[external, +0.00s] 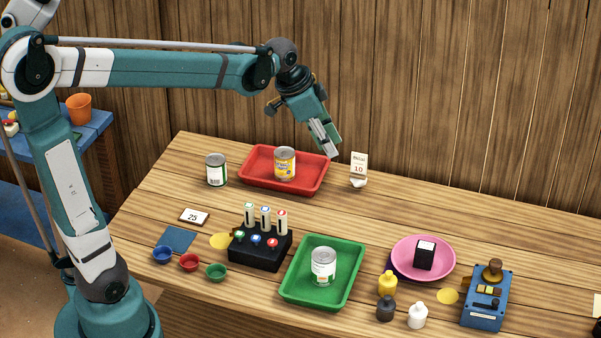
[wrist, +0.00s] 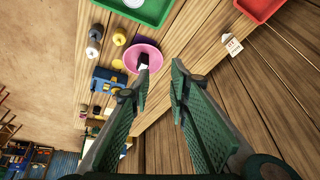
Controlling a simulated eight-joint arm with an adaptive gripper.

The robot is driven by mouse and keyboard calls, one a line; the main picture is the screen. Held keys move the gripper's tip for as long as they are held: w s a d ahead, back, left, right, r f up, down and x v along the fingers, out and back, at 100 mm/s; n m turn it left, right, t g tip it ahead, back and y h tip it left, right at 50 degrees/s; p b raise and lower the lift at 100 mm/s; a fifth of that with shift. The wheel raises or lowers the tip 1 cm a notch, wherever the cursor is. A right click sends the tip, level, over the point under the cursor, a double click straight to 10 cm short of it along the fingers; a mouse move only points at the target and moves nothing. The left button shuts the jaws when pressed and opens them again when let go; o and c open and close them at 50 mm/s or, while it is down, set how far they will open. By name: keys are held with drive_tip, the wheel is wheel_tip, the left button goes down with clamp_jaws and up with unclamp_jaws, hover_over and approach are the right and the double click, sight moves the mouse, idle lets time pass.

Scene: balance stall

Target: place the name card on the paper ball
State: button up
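A small white card (external: 359,162) with print and the number 10 stands upright near the back edge of the table, right of the red tray. A small white crumpled lump (external: 358,183), which looks like the paper ball, is at its foot. I cannot tell whether the card rests on the lump or stands behind it. The card also shows in the wrist view (wrist: 234,46). My gripper (external: 331,147) is in the air left of the card and above the red tray's right end. In the wrist view my gripper (wrist: 160,72) is open with nothing between its fingers.
The red tray (external: 252,186) holds a yellow can, and a green-labelled can (external: 216,170) stands beside it. A flat card marked 25 (external: 193,216) lies at the left. The green tray (external: 290,292), pink plate (external: 400,245) and blue device (external: 484,312) are nearer the front. The table's back right is clear.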

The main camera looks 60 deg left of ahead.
drive_tip(key=s+d+f+n+t, duration=0.1)
drive_tip(key=s+d, duration=0.4)
drive_tip(key=s, duration=0.6)
drive_tip(key=s+d+f+n+t, duration=0.1)
drive_tip(key=s+d, duration=0.5)
drive_tip(key=s, duration=0.6)
drive_tip(key=shift+s+d+f+n+y, duration=0.25)
drive_tip(key=shift+f+n+y, duration=0.15)
drive_tip(key=shift+f+n, duration=0.65)
drive_tip(key=shift+f, duration=0.1)
drive_tip(key=shift+f+b, duration=1.35)
drive_tip(key=shift+b, duration=0.05)
